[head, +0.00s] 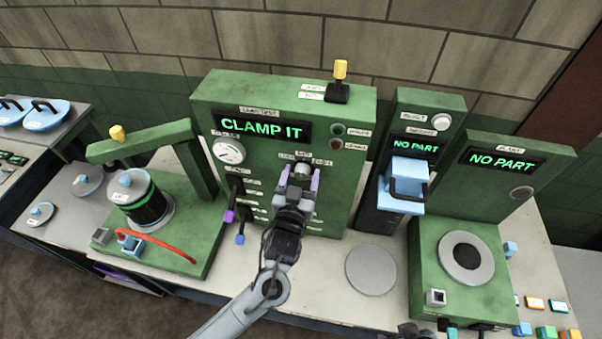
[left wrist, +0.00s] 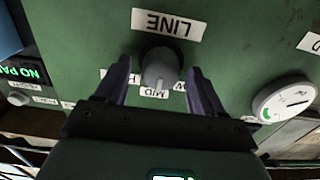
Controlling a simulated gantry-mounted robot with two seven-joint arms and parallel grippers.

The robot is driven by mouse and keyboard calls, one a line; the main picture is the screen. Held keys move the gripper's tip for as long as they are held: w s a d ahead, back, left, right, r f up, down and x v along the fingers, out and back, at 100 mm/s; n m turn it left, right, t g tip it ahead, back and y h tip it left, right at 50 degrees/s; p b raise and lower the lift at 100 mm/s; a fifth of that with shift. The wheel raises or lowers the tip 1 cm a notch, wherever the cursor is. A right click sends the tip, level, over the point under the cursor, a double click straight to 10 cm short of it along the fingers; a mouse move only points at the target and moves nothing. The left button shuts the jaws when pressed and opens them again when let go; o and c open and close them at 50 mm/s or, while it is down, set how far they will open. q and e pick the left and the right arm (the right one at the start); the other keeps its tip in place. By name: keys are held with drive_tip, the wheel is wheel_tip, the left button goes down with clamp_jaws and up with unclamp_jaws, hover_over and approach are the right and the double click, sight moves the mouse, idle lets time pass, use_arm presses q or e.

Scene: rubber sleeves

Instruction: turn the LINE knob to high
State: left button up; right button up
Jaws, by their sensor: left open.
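The LINE knob (head: 302,171) is a small grey knob on the front of the green panel (head: 350,110) under the CLAMP IT display. In the left wrist view the knob (left wrist: 160,68) sits by an upside-down LINE label (left wrist: 168,24), with a MID label (left wrist: 155,92) on its opposite side. I cannot clearly tell where its pointer is set. My left gripper (head: 299,181) is open, its purple fingers on either side of the knob, with gaps visible in the wrist view. A dark part at the head view's bottom edge may be my right gripper (head: 416,331); its fingers are hidden.
A round gauge (head: 229,151) and purple and blue levers (head: 236,225) are left of the knob. A yellow-topped lever (head: 339,75) stands on the panel's top. A blue-fronted station (head: 404,185) is at right. A grey disc (head: 371,270) lies on the table.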

use_arm(q)
drive_tip(key=shift+w, duration=0.15)
drive_tip(key=c, duration=1)
drive_tip(key=shift+m, duration=0.4)
drive_tip(key=m+p, duration=0.2)
drive_tip(key=m, duration=0.1)
drive_tip(key=shift+d+r+m, duration=0.1)
drive_tip(key=shift+m, duration=0.2)
drive_tip(key=shift+d+m+p, duration=0.1)
drive_tip(key=shift+m+p, duration=1.05)
drive_tip(key=shift+m, duration=1.05)
